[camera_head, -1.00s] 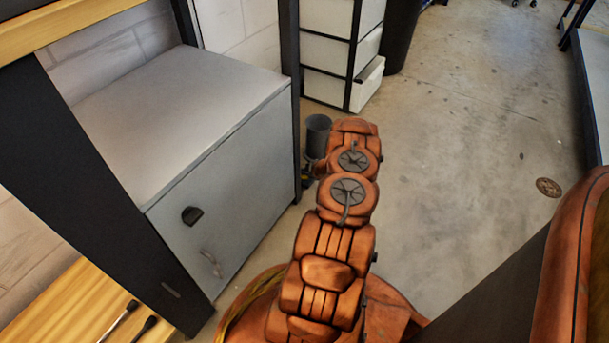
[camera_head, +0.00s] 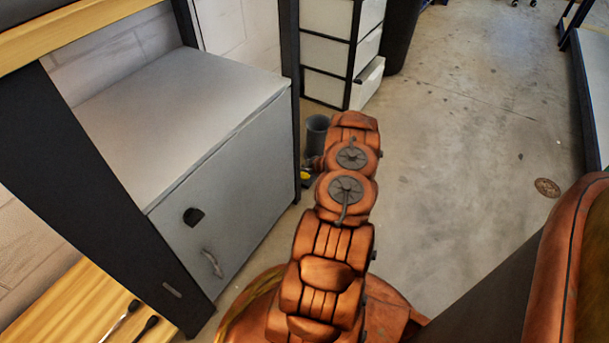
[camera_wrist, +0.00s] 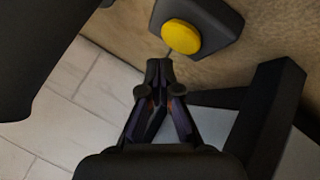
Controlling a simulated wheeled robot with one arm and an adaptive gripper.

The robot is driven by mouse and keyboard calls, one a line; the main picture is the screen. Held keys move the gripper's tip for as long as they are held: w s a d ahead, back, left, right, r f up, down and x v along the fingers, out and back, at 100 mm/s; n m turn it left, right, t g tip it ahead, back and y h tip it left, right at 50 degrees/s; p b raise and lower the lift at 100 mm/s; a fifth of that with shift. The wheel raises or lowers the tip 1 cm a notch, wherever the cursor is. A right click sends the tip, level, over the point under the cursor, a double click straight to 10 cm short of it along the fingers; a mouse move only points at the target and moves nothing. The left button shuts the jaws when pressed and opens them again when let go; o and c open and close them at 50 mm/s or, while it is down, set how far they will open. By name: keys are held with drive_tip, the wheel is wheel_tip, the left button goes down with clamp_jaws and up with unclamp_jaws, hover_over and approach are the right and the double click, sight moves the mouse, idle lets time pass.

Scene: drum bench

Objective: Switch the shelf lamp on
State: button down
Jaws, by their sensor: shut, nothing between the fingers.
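In the wrist view a round yellow button (camera_wrist: 181,36) sits on a dark housing (camera_wrist: 215,22). My gripper (camera_wrist: 160,65) is shut and empty, its fingertips just below and left of the button. A small gap shows between tips and button in the picture; I cannot tell the depth or whether they touch. In the head view my arm hides the gripper. A small yellow patch (camera_head: 304,175) shows left of the arm; I cannot tell what it belongs to. I see no lamp that I can identify.
A grey cabinet (camera_head: 240,190) stands between dark posts at the left, with a wooden board (camera_head: 85,305) below. A white drawer unit (camera_head: 326,52), one drawer ajar, and a grey cylinder (camera_head: 316,130) stand beyond my arm. The floor (camera_head: 460,150) at the right is mostly clear.

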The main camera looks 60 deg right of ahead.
sight(306, 176)
wheel_tip(306, 176, up, 6)
drive_tip(key=shift+f+p, duration=0.2)
drive_tip(key=shift+p, duration=0.95)
